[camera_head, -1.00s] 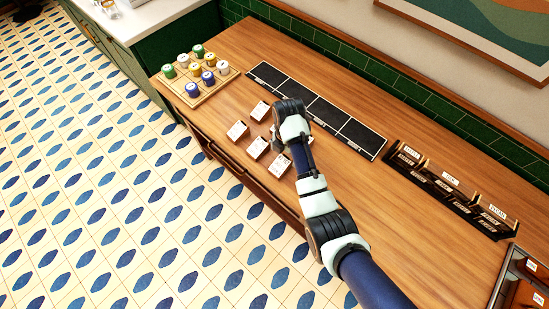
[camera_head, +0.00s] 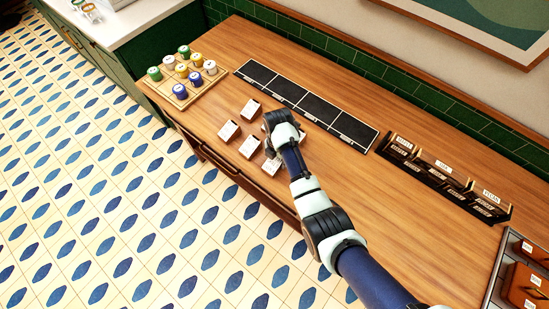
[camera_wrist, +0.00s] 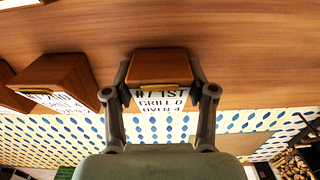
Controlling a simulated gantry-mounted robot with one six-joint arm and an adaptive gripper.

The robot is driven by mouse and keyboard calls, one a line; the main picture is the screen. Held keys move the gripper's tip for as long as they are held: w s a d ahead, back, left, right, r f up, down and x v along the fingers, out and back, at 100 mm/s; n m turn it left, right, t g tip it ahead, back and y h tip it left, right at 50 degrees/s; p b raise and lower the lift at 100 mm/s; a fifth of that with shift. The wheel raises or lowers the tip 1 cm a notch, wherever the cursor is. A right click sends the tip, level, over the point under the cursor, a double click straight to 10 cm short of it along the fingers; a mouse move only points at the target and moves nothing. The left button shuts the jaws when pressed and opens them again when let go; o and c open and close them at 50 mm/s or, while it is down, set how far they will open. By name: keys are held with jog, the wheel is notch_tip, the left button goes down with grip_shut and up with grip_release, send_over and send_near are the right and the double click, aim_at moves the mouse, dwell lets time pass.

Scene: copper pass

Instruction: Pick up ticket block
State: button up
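A brown ticket block (camera_wrist: 160,68) with a white printed label on its side is between the fingers of my gripper (camera_wrist: 160,82) in the wrist view. The fingers flank it closely on both sides; whether they press on it is unclear. It stands on the wooden counter. In the head view, my gripper (camera_head: 274,150) is low over the rightmost block (camera_head: 271,166) of the front row and partly hides it. Other ticket blocks stand to its left (camera_head: 249,146), further left (camera_head: 229,130), and behind (camera_head: 250,109). A neighbour also shows in the wrist view (camera_wrist: 58,75).
A black panelled strip (camera_head: 322,109) lies along the back of the counter. A wooden tray (camera_head: 162,87) with coloured round pieces is at the left. A dark labelled rack (camera_head: 440,175) stands at the right. The counter's front edge is close to the blocks.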

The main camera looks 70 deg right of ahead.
jog(key=c, duration=0.4)
jog(key=shift+o, duration=0.2)
notch_tip(320, 180, up, 20)
jog(key=p, duration=0.9)
jog(key=shift+p, duration=0.4)
